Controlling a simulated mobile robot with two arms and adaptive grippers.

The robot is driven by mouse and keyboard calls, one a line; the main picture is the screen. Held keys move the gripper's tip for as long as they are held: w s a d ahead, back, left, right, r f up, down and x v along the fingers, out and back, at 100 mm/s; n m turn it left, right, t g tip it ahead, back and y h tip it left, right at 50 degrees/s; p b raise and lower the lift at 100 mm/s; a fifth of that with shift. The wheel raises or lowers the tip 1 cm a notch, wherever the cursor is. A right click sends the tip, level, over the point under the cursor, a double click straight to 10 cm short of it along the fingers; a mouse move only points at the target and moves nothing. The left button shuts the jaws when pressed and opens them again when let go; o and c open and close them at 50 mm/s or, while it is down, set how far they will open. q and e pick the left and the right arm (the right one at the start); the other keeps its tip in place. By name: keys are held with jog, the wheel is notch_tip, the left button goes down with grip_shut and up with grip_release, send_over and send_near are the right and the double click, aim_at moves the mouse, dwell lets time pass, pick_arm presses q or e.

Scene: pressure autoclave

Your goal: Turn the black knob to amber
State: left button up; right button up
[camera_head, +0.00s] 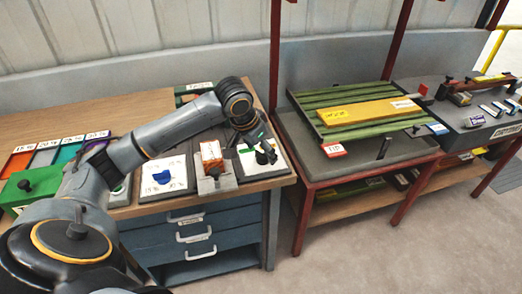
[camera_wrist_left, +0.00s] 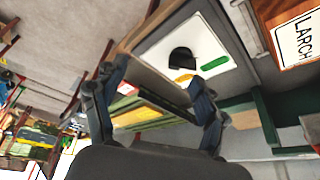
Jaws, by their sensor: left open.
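The black knob (camera_wrist_left: 182,58) shows in the left wrist view as a dark half-round shape on a white plate (camera_wrist_left: 160,50). A green mark (camera_wrist_left: 215,63) lies to its right and an amber mark (camera_wrist_left: 185,77) just below it. My left gripper (camera_wrist_left: 157,73) is open, its two fingers apart with nothing between them. The knob appears beyond the fingertips, nearer the right finger, and seems apart from them. In the head view, my left gripper (camera_head: 262,152) hangs over the white plate (camera_head: 252,165) at the bench's right end and hides the black knob. My right gripper is out of view.
A blue knob (camera_head: 162,177) on a white plate and a grey clamp with an orange block (camera_head: 211,153) stand left of the gripper. A wooden piece labelled LARCH (camera_wrist_left: 298,38) is close by.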

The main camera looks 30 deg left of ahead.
pick_arm(q)
jog(key=n, duration=0.1)
send_near(261, 152)
jog(key=p+x, duration=0.1)
jog(key=x, duration=0.8)
jog(key=shift+d, duration=0.15)
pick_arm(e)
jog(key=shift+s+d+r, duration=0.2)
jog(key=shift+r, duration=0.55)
pick_arm(q)
jog(key=shift+p, duration=0.3)
jog(key=c, duration=1.2)
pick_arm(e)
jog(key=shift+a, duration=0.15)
